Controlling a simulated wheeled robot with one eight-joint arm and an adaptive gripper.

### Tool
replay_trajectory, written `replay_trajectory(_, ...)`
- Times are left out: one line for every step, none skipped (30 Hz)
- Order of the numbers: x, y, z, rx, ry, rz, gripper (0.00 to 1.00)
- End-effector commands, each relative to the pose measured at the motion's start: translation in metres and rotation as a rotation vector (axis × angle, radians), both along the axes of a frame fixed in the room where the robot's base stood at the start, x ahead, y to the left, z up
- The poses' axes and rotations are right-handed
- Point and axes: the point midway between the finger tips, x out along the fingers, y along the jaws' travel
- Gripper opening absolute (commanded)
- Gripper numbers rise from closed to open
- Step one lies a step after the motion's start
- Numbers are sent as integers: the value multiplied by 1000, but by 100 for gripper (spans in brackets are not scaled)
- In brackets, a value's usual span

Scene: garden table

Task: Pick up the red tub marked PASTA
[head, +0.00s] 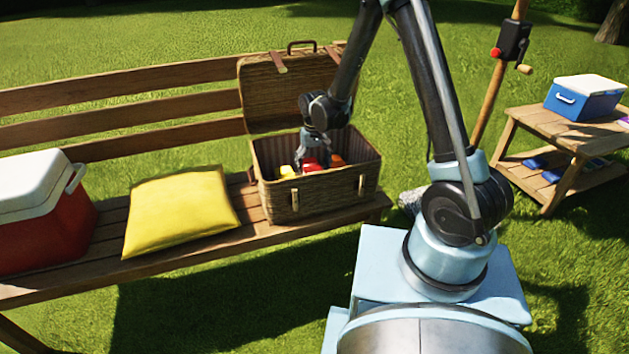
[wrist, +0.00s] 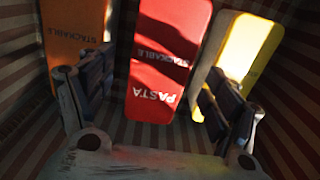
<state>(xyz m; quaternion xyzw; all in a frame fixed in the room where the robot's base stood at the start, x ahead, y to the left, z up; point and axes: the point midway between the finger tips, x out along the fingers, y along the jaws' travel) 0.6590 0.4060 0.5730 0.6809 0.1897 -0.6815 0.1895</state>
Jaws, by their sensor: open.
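The red tub marked PASTA (wrist: 161,75) stands inside the wicker basket (head: 322,192), and its lettering reads upside down in the wrist view. It is partly visible as a red patch in the head view (head: 312,163). My gripper (wrist: 157,95) is open and reaches down into the basket, with one finger on each side of the red tub as seen from the wrist. I cannot tell whether the fingers touch it. In the head view my gripper (head: 314,150) partly hides the tubs.
An orange tub (wrist: 72,35) lies left of the red one and a yellow-and-white tub (wrist: 240,50) right, close to my fingers. The basket's open lid (head: 270,95) stands behind. A yellow cushion (head: 180,212) and red cooler (head: 40,230) share the bench.

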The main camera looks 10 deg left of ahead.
Motion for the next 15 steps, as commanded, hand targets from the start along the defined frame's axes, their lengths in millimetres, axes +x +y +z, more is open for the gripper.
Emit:
replay_trajectory(2, 1, -7, 0, 0, 0, 82)
replay_trajectory(2, 1, -11, 0, 0, 0, 82)
replay_trajectory(3, 1, -15, 0, 0, 0, 82)
replay_trajectory(3, 2, -18, 0, 0, 0, 82)
replay_trajectory(3, 2, -22, 0, 0, 0, 82)
replay_trajectory(3, 1, -26, 0, 0, 0, 82)
replay_trajectory(3, 1, -28, 0, 0, 0, 82)
replay_trajectory(3, 2, -30, 0, 0, 0, 82)
replay_trajectory(3, 1, -33, 0, 0, 0, 82)
replay_trajectory(3, 1, -35, 0, 0, -1, 82)
replay_trajectory(3, 1, -36, 0, 0, -1, 82)
replay_trajectory(3, 1, -37, 0, 0, -1, 82)
replay_trajectory(3, 1, -37, 0, 0, -1, 82)
replay_trajectory(3, 1, -38, 0, 0, -1, 82)
replay_trajectory(3, 1, -38, 0, 0, -1, 82)
